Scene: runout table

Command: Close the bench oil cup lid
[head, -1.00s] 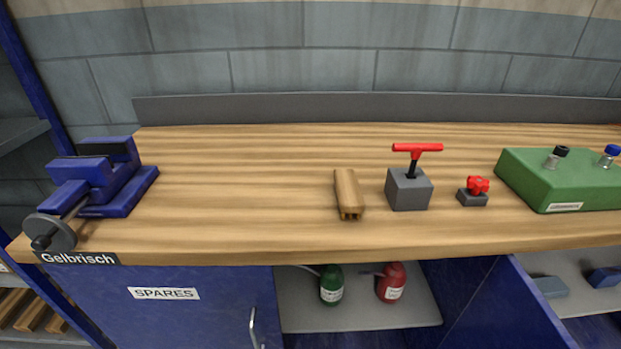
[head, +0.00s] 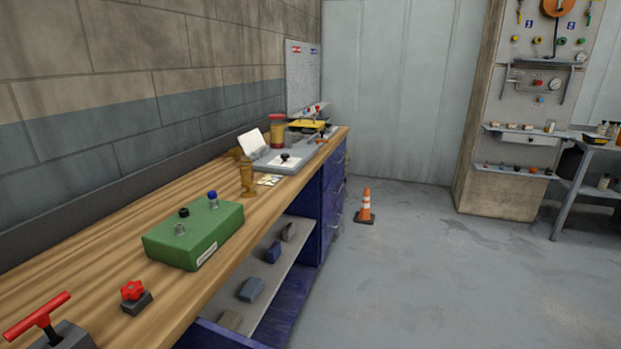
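A green block (head: 193,238) sits on the wooden bench in the head view. On top are two small metal cups. The nearer cup (head: 180,229) has a black cap (head: 184,212) just behind it, and the farther cup (head: 213,204) has a blue cap (head: 212,194). I cannot tell whether these caps are open or shut, or whether either is the oil cup lid. A brass-coloured upright piece (head: 247,177) stands farther along the bench; its top is too small to read. Neither of my grippers is in view.
A red T-handle (head: 38,316) and a red knob (head: 132,290) stand on the near bench. A grey plate (head: 285,161), a yellow tray (head: 306,126) and a red-topped jar (head: 277,130) are farther along. A cone (head: 366,205) stands on the open floor at right.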

